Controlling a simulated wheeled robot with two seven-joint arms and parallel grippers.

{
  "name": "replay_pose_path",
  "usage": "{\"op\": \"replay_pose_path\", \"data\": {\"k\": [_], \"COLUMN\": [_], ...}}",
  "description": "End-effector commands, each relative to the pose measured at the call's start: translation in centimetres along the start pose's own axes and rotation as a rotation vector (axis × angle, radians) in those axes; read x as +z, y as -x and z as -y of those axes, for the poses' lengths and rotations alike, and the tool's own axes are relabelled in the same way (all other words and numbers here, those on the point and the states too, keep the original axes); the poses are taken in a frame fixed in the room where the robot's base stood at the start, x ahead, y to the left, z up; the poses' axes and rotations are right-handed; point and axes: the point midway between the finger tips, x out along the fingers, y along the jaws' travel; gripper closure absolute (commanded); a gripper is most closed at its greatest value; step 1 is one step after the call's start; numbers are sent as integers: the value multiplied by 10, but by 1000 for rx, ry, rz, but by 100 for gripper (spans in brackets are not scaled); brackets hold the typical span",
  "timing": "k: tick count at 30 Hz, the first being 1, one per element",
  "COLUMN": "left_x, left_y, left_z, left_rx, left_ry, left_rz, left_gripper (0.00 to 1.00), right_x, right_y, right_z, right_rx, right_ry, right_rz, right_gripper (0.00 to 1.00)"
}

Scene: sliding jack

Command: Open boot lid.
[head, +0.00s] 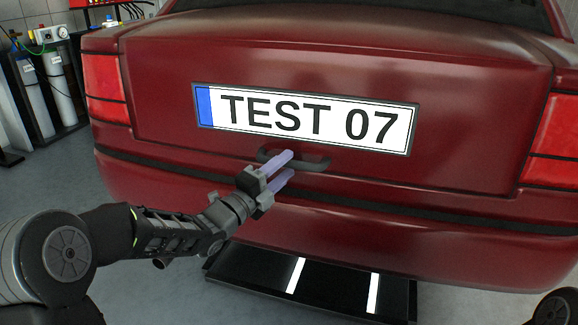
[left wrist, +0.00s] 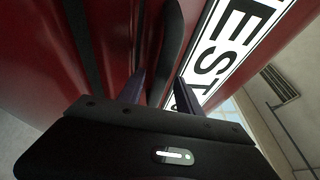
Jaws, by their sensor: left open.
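The boot lid (head: 455,110) of a dark red car is closed. A dark handle (head: 318,164) sits on it just below the licence plate reading TEST 07 (head: 305,117). My left gripper (head: 289,164) is at the handle, its two pale fingers apart, overlapping the handle's middle. In the left wrist view, the dark curved handle (left wrist: 172,40) runs between the fingers of my left gripper (left wrist: 160,78), with the plate (left wrist: 225,45) to the right. Contact with the handle cannot be told. My right gripper is not in view.
The rear bumper (head: 400,240) juts out below the lid, with tail lights (head: 106,88) at the sides. A black platform with white stripes (head: 330,286) lies on the floor under the car. Gas cylinders (head: 32,93) stand at the far left.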

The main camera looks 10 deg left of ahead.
Motion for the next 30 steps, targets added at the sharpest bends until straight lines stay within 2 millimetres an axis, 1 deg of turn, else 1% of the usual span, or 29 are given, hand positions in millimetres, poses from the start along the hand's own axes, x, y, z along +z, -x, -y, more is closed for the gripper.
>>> {"op": "replay_pose_path", "data": {"k": [1,5,14,27,29,30], "left_x": [-1,-1,0,0,0,0], "left_y": [-7,-18,-20,-20,-20,-20], "left_z": [-1,0,0,0,0,0], "left_rx": [-1,0,0,0,0,0], "left_ry": [-1,0,1,1,1,1], "left_rz": [-2,-2,0,0,0,0], "left_gripper": [59,59,59,95,100,100], "right_x": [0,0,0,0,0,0], "right_y": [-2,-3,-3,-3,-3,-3], "right_z": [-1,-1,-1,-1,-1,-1], "right_rx": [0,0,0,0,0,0], "right_ry": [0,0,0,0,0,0], "right_rz": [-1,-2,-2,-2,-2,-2], "right_gripper": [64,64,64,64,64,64]}}
